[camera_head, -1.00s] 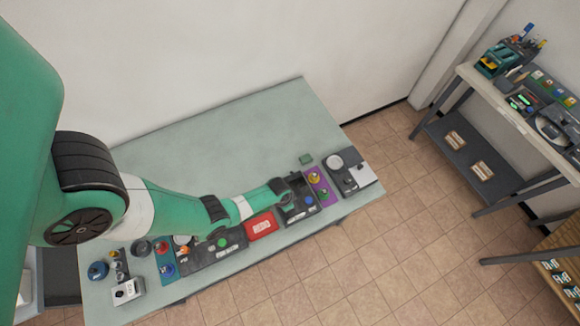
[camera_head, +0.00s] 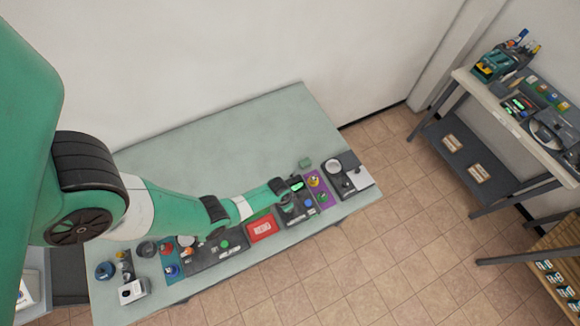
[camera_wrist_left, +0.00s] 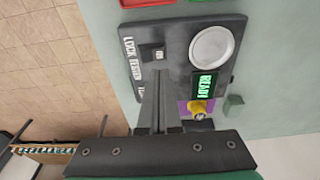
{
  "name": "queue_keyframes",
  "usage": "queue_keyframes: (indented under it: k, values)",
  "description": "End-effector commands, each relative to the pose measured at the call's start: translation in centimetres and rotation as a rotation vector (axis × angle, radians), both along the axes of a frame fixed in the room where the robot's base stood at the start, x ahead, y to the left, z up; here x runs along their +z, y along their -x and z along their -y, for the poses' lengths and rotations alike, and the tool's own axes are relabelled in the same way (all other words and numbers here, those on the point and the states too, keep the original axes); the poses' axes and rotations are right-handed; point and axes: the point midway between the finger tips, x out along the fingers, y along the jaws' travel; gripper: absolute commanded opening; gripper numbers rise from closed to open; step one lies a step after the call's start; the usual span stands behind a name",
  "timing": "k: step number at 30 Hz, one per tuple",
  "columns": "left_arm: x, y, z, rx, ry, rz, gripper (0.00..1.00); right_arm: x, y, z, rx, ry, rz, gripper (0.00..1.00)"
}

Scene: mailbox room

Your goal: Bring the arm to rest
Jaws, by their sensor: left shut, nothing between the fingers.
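My left arm (camera_head: 170,212) reaches from the left over the table (camera_head: 225,140). Its gripper (camera_wrist_left: 160,112) shows in the left wrist view with its fingers together and nothing between them. The fingers are over a dark panel (camera_wrist_left: 170,55) lettered "LOCK TESTER", below a small square key-like part (camera_wrist_left: 158,53). The panel has a round silver disc (camera_wrist_left: 212,47) and a green "READY" display (camera_wrist_left: 204,85). I cannot tell whether the fingertips touch the panel. In the head view the wrist hides part of this panel (camera_head: 297,205). My right gripper is not in view.
A red box (camera_head: 262,229) and a purple strip with knobs (camera_head: 318,190) flank the panel. Several other devices line the table's front edge. The back of the table is clear. A shelf bench (camera_head: 500,105) stands at the right, with open tiled floor between.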

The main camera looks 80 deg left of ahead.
Motion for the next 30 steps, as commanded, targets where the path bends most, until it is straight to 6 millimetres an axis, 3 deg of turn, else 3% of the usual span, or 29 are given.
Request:
queue_keyframes:
  k: [1,7,26,29,30]
  values:
    - [1.0,0.0,0.0,0.000,0.000,0.000,0.00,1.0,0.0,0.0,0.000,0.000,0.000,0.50]
    - [2.6,0.0,0.0,0.000,0.000,0.000,0.00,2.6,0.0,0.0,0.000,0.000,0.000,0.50]
    - [2.5,-0.1,0.2,-0.008,0.000,0.000,0.00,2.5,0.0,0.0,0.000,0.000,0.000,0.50]
    - [3.6,-2.5,0.5,-0.046,-0.013,0.031,0.00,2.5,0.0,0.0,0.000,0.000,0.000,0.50]
    - [4.5,-4.3,0.5,-0.066,-0.023,0.058,0.00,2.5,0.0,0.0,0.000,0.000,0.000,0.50]
